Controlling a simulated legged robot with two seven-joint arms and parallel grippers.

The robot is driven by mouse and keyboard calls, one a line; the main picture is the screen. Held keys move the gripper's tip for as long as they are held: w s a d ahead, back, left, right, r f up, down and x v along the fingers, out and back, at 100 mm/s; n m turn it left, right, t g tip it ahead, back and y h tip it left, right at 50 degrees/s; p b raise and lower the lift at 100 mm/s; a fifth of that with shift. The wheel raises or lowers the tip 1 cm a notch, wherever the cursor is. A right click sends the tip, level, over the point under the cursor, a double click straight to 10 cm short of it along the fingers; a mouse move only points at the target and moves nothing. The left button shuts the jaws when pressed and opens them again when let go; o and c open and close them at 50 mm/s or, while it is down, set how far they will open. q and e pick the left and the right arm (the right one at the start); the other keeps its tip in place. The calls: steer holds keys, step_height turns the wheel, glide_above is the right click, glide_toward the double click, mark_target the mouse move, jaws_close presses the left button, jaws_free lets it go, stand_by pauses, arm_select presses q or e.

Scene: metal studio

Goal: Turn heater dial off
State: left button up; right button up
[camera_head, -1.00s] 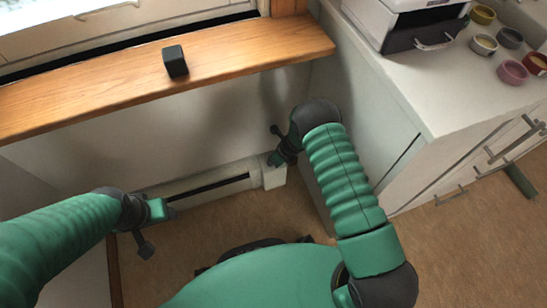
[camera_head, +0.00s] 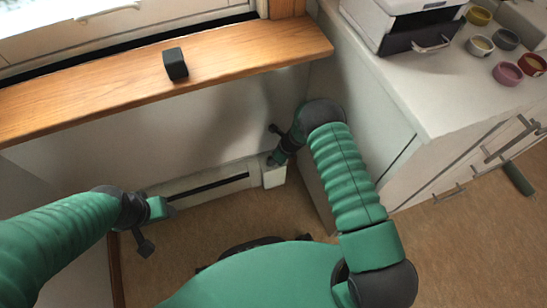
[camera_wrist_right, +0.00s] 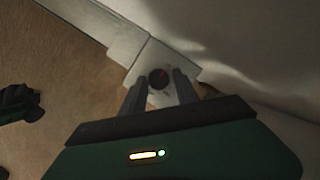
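The heater (camera_head: 207,187) is a long, low white unit along the wall under the wooden sill, with a dark slot and a white end box (camera_head: 273,176). In the right wrist view, the dark round dial (camera_wrist_right: 159,78) sits on the heater's white end face. My right gripper (camera_wrist_right: 160,85) is open, its two fingers on either side of the dial in that view; I cannot tell whether they touch it. In the head view, my right gripper (camera_head: 272,160) is at the end box, and the dial is hidden. My left gripper (camera_head: 160,208) is near the heater's left end, its fingers unclear.
A wooden sill (camera_head: 120,85) with a black block (camera_head: 175,64) overhangs the heater. A white cabinet (camera_head: 400,110) stands close on the right of my right arm, with several small bowls and a box-like appliance (camera_head: 415,22) on top. Brown floor (camera_head: 235,222) is open before the heater.

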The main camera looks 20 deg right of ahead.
steer(key=shift+o, duration=0.9)
steer(key=p+v, duration=0.4)
steer(key=v, duration=0.3)
steer(key=shift+r, duration=0.2)
